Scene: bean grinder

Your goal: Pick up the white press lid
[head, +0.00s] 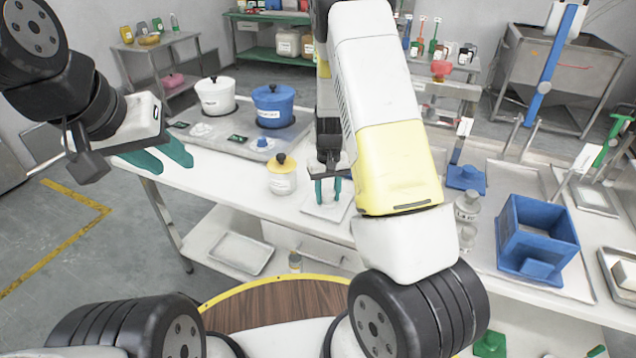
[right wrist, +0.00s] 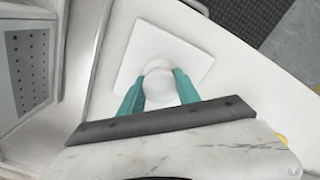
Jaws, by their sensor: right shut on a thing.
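The white press lid (right wrist: 160,82) is a small white round piece between the teal fingers of my right gripper (right wrist: 158,90) in the right wrist view. It is over a flat white square plate (right wrist: 150,42); I cannot tell whether it touches the plate. In the head view my right gripper (head: 331,191) points down at the table's front edge, shut on the lid, which is mostly hidden there. My left gripper (head: 165,158) is at the left above the table's left end, its teal fingers apart and empty.
A white jar with a yellow lid (head: 282,178) stands just left of my right gripper.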

